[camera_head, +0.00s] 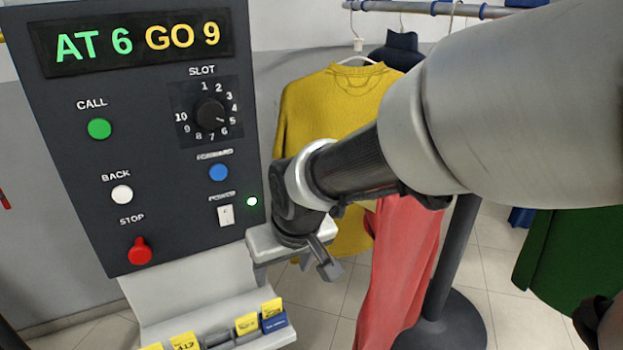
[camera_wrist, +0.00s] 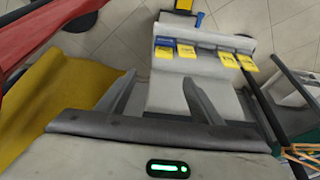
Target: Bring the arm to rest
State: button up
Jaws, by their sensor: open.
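My arm reaches in from the right in the head view and bends down at its wrist beside the dark control panel (camera_head: 60,160). My gripper (camera_head: 325,262) is at the panel's lower right, partly hidden by my wrist. In the wrist view, my gripper (camera_wrist: 160,92) has its two grey fingers wide apart with nothing held between them. Beyond the fingers is the pale ledge (camera_wrist: 180,95) with yellow and blue tags, which also shows under the panel in the head view (camera_head: 185,290).
The panel display (camera_head: 138,42) reads "AT 6 GO 9", and the slot knob (camera_head: 210,115) points near 5. The power light (camera_head: 252,201) is green. A yellow sweater (camera_head: 320,115) and red garment (camera_head: 400,260) hang close behind my arm. A dark post (camera_head: 452,260) stands right of them.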

jog(key=s+d+r+m+t+h, duration=0.1)
jog(key=s+d+r+m, duration=0.35)
jog(key=d, duration=0.65)
jog(key=s+d+r+m+t+h, duration=0.1)
jog(key=s+d+r+m, duration=0.1)
jog(key=s+d+r, duration=0.65)
jog(key=w+d+r+p, duration=0.1)
jog(key=d+r+p, duration=0.2)
jog(key=r+p, duration=0.7)
jog(key=p, duration=0.4)
jog(key=shift+r, duration=0.25)
jog(key=shift+w+d, duration=0.1)
jog(key=c, duration=0.6)
jog(key=shift+n, duration=0.25)
jog(key=shift+c, duration=0.7)
